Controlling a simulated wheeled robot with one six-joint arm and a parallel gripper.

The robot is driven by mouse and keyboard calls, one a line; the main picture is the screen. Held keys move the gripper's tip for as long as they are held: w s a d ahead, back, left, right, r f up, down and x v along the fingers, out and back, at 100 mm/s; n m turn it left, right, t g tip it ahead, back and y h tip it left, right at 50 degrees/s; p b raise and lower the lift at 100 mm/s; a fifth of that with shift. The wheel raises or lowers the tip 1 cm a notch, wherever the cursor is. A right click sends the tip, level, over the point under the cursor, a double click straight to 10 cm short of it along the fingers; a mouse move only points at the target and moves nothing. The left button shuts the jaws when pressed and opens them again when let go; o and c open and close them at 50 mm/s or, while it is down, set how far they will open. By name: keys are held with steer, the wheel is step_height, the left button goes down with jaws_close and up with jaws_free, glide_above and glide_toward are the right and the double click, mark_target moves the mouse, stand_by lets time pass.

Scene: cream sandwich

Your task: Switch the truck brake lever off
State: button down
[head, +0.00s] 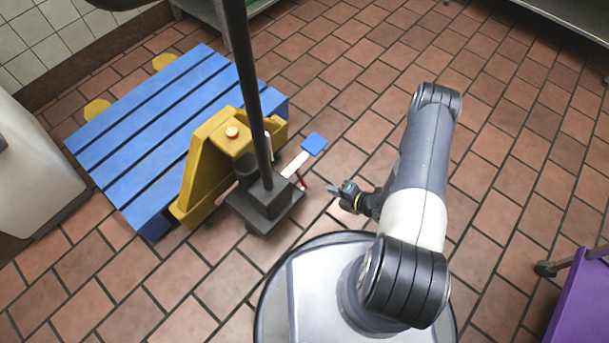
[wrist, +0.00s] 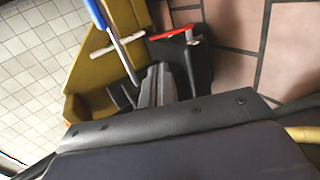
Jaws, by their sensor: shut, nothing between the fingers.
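The yellow truck (head: 207,155) stands at the blue pallet, with a dark upright pole and dark base. A white arm with a blue pad (head: 314,143) sticks out from its side. A small red lever (head: 301,180) sits just below that arm; it also shows in the wrist view (wrist: 172,35). I cannot tell for sure which of these is the brake lever. My gripper (head: 334,191) is shut and empty, a little to the right of the red lever in the head view. In the wrist view its fingers (wrist: 154,84) point toward the truck, below the red lever.
The blue pallet (head: 150,120) lies at the left, and a white cabinet (head: 35,165) stands beside it. The truck's dark pole (head: 250,80) rises left of my gripper. A purple cart (head: 580,300) is at the lower right.

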mark_target(300, 177)
steer(key=b+x, duration=0.4)
steer(key=x, duration=1)
